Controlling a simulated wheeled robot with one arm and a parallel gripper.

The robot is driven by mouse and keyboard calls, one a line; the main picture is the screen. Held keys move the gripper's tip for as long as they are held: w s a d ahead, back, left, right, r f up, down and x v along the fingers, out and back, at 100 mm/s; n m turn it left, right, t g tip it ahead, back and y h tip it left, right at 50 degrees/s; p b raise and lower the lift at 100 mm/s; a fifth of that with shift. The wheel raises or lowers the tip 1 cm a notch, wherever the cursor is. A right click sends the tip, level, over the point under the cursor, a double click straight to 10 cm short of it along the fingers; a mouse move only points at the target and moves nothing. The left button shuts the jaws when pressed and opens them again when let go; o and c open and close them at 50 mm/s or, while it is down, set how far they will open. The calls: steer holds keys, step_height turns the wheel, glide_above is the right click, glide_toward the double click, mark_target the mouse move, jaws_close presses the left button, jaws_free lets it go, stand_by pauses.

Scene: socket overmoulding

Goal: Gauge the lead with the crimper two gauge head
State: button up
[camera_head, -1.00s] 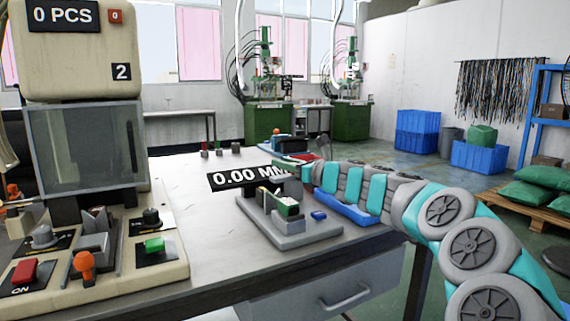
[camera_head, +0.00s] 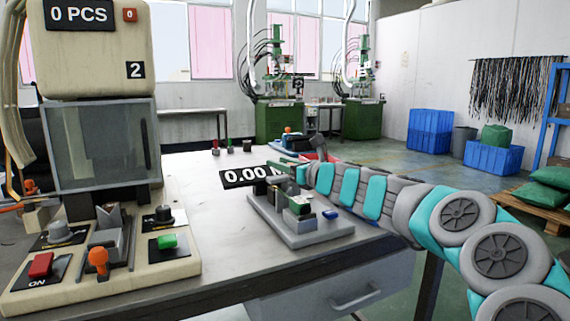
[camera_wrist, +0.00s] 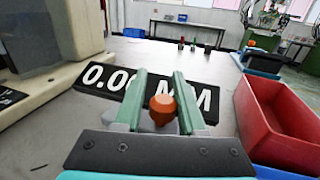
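The gauge (camera_head: 300,236) is a grey stand on the bench with green and grey parts on top and a small blue block (camera_head: 331,215) on its base. Its black display (camera_head: 245,178) reads 0.00 MM and is partly hidden by my gripper. My gripper (camera_head: 283,165) is level above the gauge, its green fingers pointing left. In the wrist view my gripper (camera_wrist: 161,90) has its two fingers apart, with an orange knob (camera_wrist: 162,108) showing between them; I cannot tell whether they touch it. I cannot make out the lead. The crimper marked 2 (camera_head: 95,50) stands at left.
The crimper has a red button (camera_head: 40,265), a green button (camera_head: 167,242) and an orange-topped lever (camera_head: 97,258). A red tray (camera_wrist: 280,115) lies right of my gripper in the wrist view. The bench between crimper and gauge is clear.

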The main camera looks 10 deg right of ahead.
steer(key=o, duration=0.4)
steer(key=shift+a, duration=0.15)
steer(key=v, duration=0.7)
steer(key=shift+s+d, duration=0.3)
